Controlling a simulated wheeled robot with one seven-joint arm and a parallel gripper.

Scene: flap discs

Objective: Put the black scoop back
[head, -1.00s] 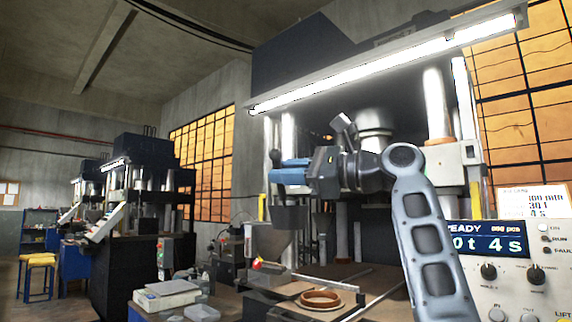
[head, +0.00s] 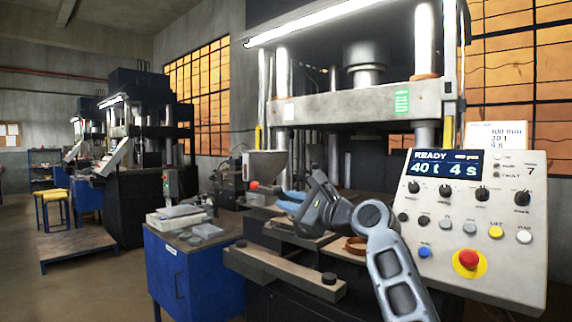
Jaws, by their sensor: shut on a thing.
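My gripper (head: 289,203), with blue fingers, is in front of the press in the head view, low over the bench area beside the grey hopper (head: 264,165). It is shut on the black scoop. The scoop itself cannot be made out clearly now; its dark shape blends with the dark surfaces below the fingers. Whether it touches anything under it cannot be told.
The press control panel (head: 472,225) stands close at the right of my arm. A brown ring (head: 355,245) lies partly behind the arm. A blue cabinet (head: 178,275) carries a scale (head: 178,217) at the left. A dark rail with a light top (head: 285,272) lies in front.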

